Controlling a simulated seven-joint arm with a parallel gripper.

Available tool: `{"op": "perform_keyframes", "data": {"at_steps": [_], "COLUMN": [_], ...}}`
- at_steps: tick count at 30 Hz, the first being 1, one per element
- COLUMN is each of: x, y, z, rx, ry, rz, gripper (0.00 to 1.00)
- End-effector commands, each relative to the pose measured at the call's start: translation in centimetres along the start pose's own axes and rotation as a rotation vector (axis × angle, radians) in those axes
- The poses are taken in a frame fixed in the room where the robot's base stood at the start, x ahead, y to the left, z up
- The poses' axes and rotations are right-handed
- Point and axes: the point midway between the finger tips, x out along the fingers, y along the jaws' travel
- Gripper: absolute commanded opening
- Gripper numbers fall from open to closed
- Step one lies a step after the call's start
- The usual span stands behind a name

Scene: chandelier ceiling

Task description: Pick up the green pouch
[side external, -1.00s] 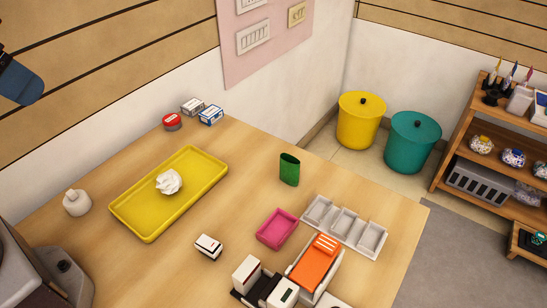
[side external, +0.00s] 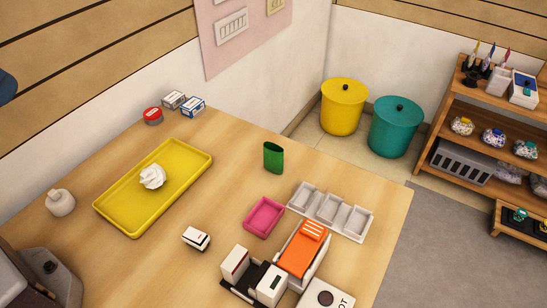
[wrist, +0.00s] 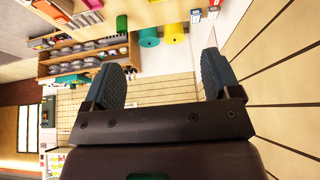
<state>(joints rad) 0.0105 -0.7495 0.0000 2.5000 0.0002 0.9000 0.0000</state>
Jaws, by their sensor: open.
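The green pouch (side external: 273,157) stands upright on the wooden table (side external: 340,185) in the side external view, near the table's back edge. It looks like a short open-topped sleeve. My gripper (wrist: 163,80) is open in the wrist view, with its two dark blue fingers wide apart and nothing between them. It points toward the room and is well away from the pouch. Only a bit of a blue finger shows at the upper left edge of the side external view. A small green shape near the top of the wrist view may be the pouch; I cannot tell.
A pink tray (side external: 264,230), grey compartment tray (side external: 353,233) and orange item (side external: 303,250) lie in front of the pouch. A yellow tray (side external: 130,222) holds a white crumpled thing (side external: 152,177). Small boxes (side external: 192,106) stand at the back left. Table around the pouch is clear.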

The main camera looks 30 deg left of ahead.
Motion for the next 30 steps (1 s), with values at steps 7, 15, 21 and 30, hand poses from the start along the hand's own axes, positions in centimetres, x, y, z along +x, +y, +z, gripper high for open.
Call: {"op": "perform_keyframes", "data": {"at_steps": [7,15,21,30], "x": [4.6,12.0,17.7,26.3], "y": [2.5,1.9,0.8,3.0], "z": [0.7,-0.2,-2.3,-8.7], "rx": [0.146,0.546,0.940,1.681], "ry": [-0.233,-0.519,-0.651,-0.662], "rz": [0.049,-0.164,-0.431,-0.949], "gripper": [0.83,0.83,0.83,0.83]}}
